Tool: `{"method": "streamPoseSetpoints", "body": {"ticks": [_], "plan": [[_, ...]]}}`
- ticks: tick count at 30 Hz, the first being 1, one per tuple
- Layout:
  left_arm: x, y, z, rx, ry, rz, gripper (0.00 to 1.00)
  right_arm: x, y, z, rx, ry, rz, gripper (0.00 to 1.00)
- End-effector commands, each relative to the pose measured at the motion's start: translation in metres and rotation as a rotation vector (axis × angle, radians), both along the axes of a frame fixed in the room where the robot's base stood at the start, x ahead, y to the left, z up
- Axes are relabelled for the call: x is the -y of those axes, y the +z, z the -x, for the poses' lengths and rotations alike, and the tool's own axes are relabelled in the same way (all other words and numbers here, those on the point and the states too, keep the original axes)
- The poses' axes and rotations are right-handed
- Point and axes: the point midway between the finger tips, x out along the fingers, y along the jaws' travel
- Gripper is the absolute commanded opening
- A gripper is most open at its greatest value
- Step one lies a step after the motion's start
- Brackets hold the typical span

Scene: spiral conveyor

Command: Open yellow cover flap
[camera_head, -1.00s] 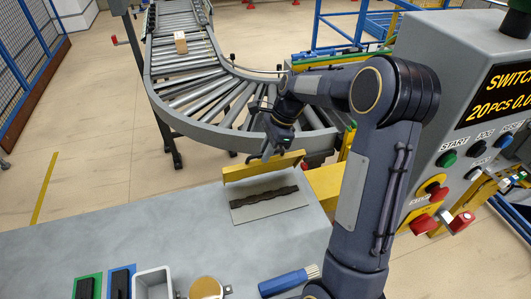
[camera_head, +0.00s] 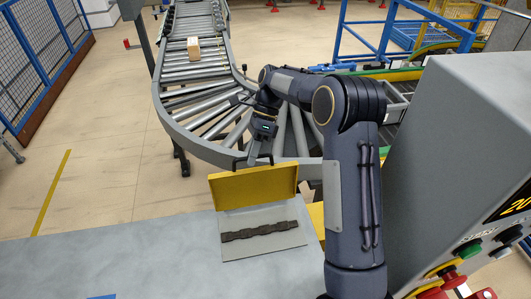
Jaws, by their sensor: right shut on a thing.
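The yellow cover flap (camera_head: 253,189) stands tilted up at the back edge of the grey table. In front of it a light grey plate with a dark chain-like strip (camera_head: 259,231) lies exposed. My right gripper (camera_head: 252,161) is at the flap's top edge, coming from behind it, and is shut on that edge. The fingertips are small and partly hidden at the flap. My left gripper is not in view.
A curved roller conveyor (camera_head: 187,128) runs behind the table and carries a cardboard box (camera_head: 193,48). A grey control cabinet with a green button (camera_head: 468,249) and red buttons stands at the right.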

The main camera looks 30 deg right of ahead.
Motion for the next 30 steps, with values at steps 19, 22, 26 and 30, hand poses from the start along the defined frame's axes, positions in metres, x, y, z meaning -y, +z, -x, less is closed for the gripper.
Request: {"method": "streamPoseSetpoints", "body": {"ticks": [19,22,26,30], "plan": [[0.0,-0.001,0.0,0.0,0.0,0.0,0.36,0.007,-0.011,-0.022,-0.14,-0.001,-0.016,0.0],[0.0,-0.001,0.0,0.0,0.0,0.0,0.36,0.007,-0.011,-0.022,-0.141,-0.001,-0.016,0.0],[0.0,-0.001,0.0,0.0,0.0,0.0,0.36,0.006,-0.011,-0.022,-0.141,-0.001,-0.016,0.0],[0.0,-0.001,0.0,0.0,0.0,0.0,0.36,0.006,-0.01,-0.022,-0.139,-0.001,-0.017,0.28]]}}
